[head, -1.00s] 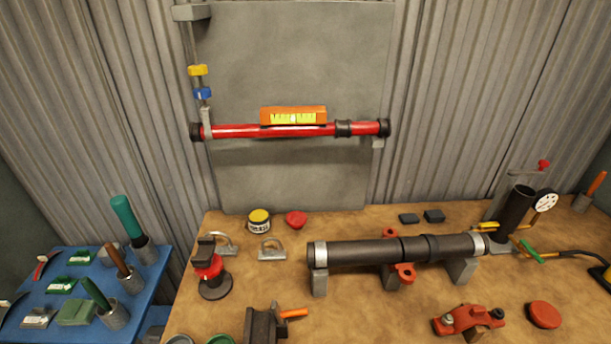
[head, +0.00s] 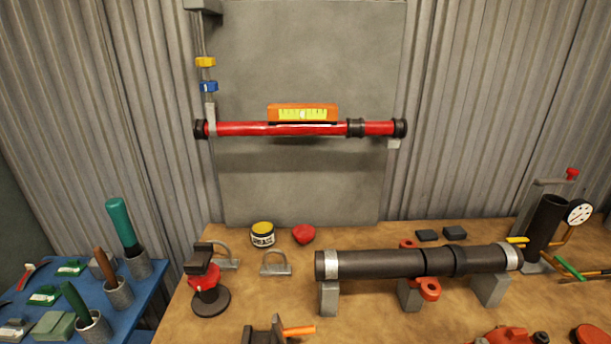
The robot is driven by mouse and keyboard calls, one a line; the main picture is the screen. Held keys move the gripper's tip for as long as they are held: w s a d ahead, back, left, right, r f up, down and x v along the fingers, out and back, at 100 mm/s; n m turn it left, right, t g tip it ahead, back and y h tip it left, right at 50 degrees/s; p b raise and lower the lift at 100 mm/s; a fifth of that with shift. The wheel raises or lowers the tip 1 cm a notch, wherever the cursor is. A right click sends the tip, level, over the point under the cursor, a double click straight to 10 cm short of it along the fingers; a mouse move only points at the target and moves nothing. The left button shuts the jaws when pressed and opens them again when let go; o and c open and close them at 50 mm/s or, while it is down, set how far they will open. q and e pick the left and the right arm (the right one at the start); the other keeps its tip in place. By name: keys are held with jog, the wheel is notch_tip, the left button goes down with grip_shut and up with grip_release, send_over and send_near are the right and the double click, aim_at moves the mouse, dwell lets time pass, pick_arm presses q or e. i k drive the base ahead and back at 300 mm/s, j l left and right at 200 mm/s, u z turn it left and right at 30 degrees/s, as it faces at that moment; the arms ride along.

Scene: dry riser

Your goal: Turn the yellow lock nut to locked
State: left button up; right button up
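The yellow lock nut (head: 205,62) sits on a thin vertical rod at the upper left of the grey wall panel. A blue nut (head: 209,86) is just below it on the same rod, with a small gap between them. The rod runs down from a grey bracket (head: 203,5) to a hanger at the left end of a horizontal red pipe (head: 240,128). An orange spirit level (head: 303,113) rests on the red pipe. Neither of my grippers shows in the head view.
The wooden bench (head: 250,310) below holds a dark pipe (head: 375,263) on grey supports, a red-collared stand (head: 207,290), a grease tin (head: 262,235) and a pressure gauge (head: 579,212). A blue table (head: 145,290) with tools stands left. The space before the wall panel is clear.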

aim_at(200, 62)
jog(key=l+u, duration=0.75)
jog(key=k+l+u, duration=0.1)
jog(key=l+u, duration=0.25)
